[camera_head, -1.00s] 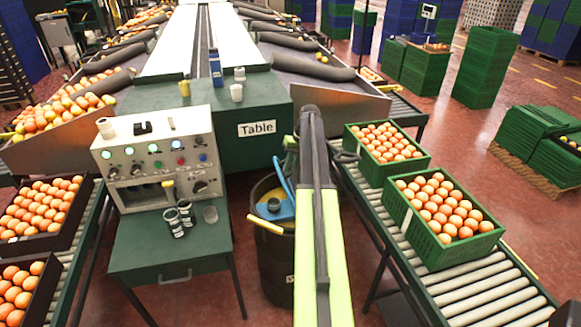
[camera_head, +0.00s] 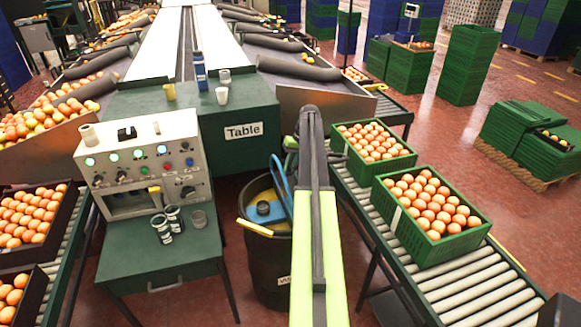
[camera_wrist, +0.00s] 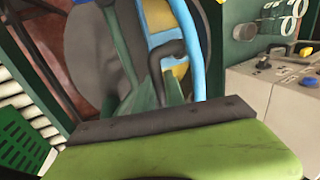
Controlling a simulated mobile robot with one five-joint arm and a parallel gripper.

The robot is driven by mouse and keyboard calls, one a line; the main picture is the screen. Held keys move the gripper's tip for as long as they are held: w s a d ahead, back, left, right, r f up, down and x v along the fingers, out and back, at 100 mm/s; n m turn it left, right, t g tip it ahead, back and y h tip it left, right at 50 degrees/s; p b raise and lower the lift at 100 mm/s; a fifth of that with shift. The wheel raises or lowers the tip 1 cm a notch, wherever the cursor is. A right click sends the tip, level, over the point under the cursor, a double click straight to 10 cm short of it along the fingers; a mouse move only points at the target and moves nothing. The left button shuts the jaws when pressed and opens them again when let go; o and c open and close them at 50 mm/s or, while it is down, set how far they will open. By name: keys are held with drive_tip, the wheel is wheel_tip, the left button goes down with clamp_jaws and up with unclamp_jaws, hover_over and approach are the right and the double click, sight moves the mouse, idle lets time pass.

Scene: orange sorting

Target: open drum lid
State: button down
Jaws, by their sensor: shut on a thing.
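The dark drum (camera_head: 268,265) stands right of the small green table, with a yellow rim and a blue part with a black knob (camera_head: 263,208) at its mouth. The drum lid, a grey disc with a blue rim (camera_head: 283,178), is tilted up steeply at the drum's right side. In the wrist view the grey lid face (camera_wrist: 92,50) and a dark bent handle (camera_wrist: 163,65) are close to my gripper (camera_wrist: 150,88). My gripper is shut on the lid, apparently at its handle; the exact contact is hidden. In the head view my arm hides most of the gripper.
A control box (camera_head: 145,165) and cups stand on the small green table (camera_head: 165,255) to the left. A roller conveyor (camera_head: 455,290) with green crates of oranges (camera_head: 430,240) runs close on the right. The green "Table" block (camera_head: 250,150) is behind the drum.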

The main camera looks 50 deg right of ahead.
drive_tip(key=c, duration=1.4)
unclamp_jaws()
drive_tip(key=shift+r, duration=0.15)
drive_tip(key=p+v, duration=1.6)
drive_tip(key=v, duration=0.1)
